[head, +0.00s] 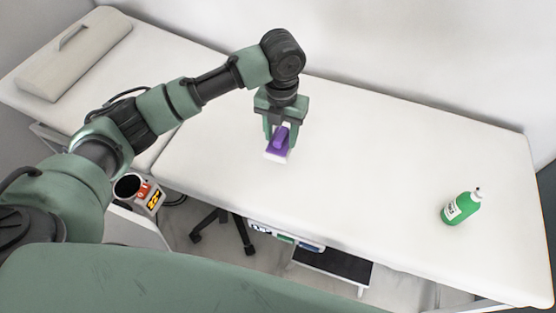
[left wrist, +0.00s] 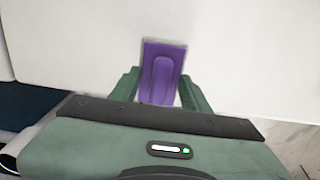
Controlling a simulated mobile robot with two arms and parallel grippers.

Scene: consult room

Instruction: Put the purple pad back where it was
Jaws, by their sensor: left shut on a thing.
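The purple pad (head: 281,137) has a raised purple handle and a white underside. My left gripper (head: 279,128) is shut on it, over the white examination couch (head: 380,150). In the left wrist view the pad (left wrist: 162,70) stands between the two green fingers of the left gripper (left wrist: 161,92). I cannot tell whether the pad touches the couch or hangs a little above it. My right gripper is not in view.
A green bottle (head: 461,208) stands on the couch at the right. A beige headrest cushion (head: 75,55) lies at the far left. Below the front edge are a black-topped step (head: 333,264) and a wheeled base (head: 222,222). The couch middle is clear.

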